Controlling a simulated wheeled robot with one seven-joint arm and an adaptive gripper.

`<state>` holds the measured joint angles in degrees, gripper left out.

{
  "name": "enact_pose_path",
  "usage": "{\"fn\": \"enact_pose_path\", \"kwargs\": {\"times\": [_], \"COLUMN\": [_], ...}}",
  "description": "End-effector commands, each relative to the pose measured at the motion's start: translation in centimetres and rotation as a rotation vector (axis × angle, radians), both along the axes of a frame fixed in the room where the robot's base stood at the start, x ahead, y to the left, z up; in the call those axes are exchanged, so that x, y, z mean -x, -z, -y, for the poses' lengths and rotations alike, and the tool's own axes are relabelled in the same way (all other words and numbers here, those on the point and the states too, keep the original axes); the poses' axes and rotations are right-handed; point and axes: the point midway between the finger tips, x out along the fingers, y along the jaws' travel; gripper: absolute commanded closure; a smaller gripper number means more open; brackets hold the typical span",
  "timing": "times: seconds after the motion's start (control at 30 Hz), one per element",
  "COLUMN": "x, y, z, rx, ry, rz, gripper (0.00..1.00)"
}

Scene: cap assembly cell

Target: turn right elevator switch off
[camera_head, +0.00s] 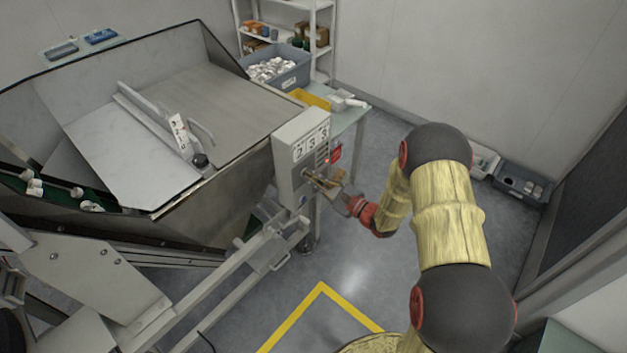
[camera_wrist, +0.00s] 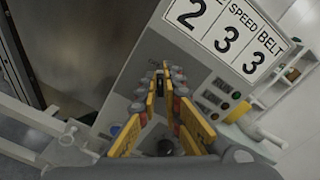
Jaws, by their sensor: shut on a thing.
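The grey control box (camera_head: 297,150) stands beside the hopper, with a sign reading "2 3 3" on its upper face. My gripper (camera_head: 312,176) is at the lower part of its front face. In the wrist view, the yellow fingers of my gripper (camera_wrist: 163,78) are closed around a small black switch knob (camera_wrist: 163,91) on the panel. The fingers hide most of the knob, and I cannot tell its turned position.
Red, green and dark buttons (camera_wrist: 222,105) sit on the panel right of the fingers. The large metal hopper (camera_head: 190,130) lies left of the box. A table (camera_head: 350,117) stands behind it. Grey floor (camera_head: 350,270) with yellow tape is clear below my arm.

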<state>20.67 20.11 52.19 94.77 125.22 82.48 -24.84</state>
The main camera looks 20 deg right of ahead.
Motion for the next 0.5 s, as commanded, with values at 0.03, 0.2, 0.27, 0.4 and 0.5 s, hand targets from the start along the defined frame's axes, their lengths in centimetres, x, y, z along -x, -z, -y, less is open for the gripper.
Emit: {"fn": "enact_pose_path", "kwargs": {"times": [0.03, 0.2, 0.27, 0.4, 0.5], "x": [0.05, 0.11, 0.13, 0.17, 0.17], "y": [0.25, 0.26, 0.29, 0.31, 0.29], "z": [-0.06, -0.15, -0.16, -0.2, -0.21], "rx": [0.025, 0.094, 0.112, 0.139, 0.149], "ry": [-0.001, -0.001, -0.001, -0.001, 0.0], "rz": [0.015, 0.061, 0.073, 0.091, 0.097], "gripper": [1.0, 1.0, 1.0, 1.0, 1.0]}}
